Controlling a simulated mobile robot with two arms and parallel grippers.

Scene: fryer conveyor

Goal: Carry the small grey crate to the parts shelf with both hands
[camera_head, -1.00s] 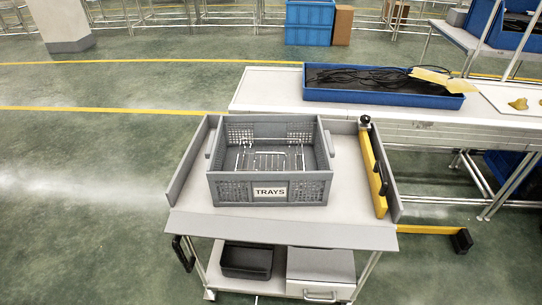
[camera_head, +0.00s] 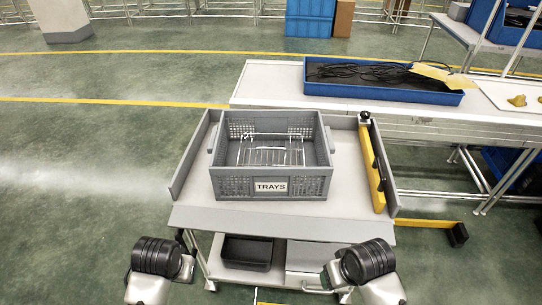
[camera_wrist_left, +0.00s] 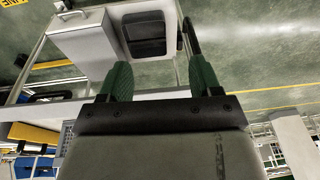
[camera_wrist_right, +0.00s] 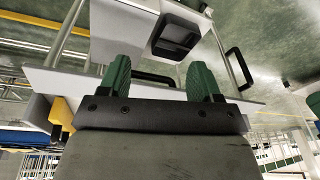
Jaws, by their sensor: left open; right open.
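The small grey crate (camera_head: 233,187) stands upright on a grey cart top (camera_head: 345,190). It has mesh walls, side handles and a TRAYS label, with a wire rack (camera_head: 265,155) inside. Both my arms enter at the bottom of the head view, in front of the cart and apart from the crate. My left gripper (camera_wrist_left: 160,80) shows two parted green fingers with nothing between them. My right gripper (camera_wrist_right: 160,80) is likewise open and empty. The crate is not clearly visible in either wrist view. A shelf rack (camera_head: 478,44) with blue bins stands at upper right; I cannot tell if it is the parts shelf.
The cart has raised side walls and a yellow bar (camera_head: 374,175) on its right. Its lower shelf carries a black bin (camera_head: 247,252). A conveyor table (camera_head: 270,92) behind holds a blue tray (camera_head: 385,94) of cables. Open green floor (camera_head: 80,190) lies left.

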